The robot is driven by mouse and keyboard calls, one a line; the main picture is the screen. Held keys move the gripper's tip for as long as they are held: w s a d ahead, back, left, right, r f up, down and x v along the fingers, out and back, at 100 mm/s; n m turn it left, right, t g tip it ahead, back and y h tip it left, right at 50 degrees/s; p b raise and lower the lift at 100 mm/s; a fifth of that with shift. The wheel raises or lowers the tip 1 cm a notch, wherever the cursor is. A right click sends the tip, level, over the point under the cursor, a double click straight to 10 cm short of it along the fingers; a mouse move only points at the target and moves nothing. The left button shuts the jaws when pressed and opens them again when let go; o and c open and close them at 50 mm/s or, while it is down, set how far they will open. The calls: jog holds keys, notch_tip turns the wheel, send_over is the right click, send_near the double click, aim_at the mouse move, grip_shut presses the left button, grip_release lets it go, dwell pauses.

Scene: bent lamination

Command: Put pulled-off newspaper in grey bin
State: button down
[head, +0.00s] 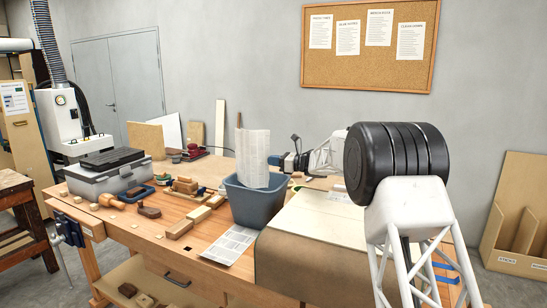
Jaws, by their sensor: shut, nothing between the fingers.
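The grey bin (258,205), blue-grey and open-topped, stands on the workbench near the middle of the head view. A tall pale newspaper sheet (252,156) stands upright in it, rising well above the rim. Its lower part is hidden by the bin's front wall. My gripper (274,160) is just right of the sheet, above the bin's right side. Its fingers are small in the picture and look shut and empty; I cannot tell whether they touch the sheet. A flat printed sheet (230,244) lies on the bench in front of the bin.
Wooden blocks (180,228), clamps and a mallet (110,201) crowd the bench on the left. A grey toolbox (107,180) stands at far left.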

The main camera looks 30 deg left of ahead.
jog(key=shift+f, duration=0.75)
jog(key=c, duration=1.3)
grip_release()
jog(key=shift+w+d, duration=0.15)
jog(key=shift+d, duration=1.15)
jog(key=shift+w+d, duration=0.2)
jog(key=shift+d, duration=1.1)
jog(key=shift+w+d, duration=0.15)
jog(key=shift+d, duration=1.15)
